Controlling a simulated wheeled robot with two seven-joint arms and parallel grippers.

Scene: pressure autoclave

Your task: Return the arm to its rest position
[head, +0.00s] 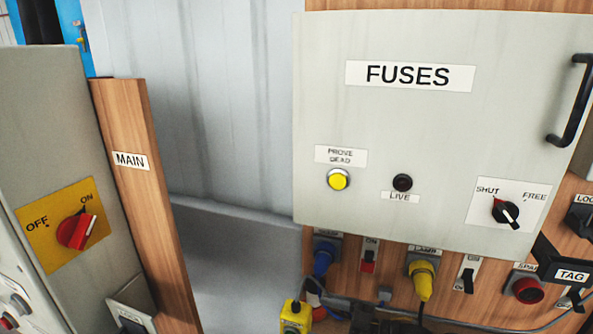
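Neither of my grippers can be made out in the head view, so I cannot see what they hold or how far they are from the panels. The grey fuse cabinet door (430,130), labelled FUSES, fills the right half and looks closed. Its black SHUT/FREE knob (505,212) has a white mark on its lower right side. At the left, the red MAIN switch handle (76,231) sits on a yellow plate, its white line slanting up toward ON.
A yellow button (338,179) and a dark LIVE lamp (402,182) are on the door. Below are a blue plug (323,257), a yellow plug (421,279), toggle switches and a black TAG piece (571,275). A wooden post (150,210) stands left of the bare grey wall (200,100).

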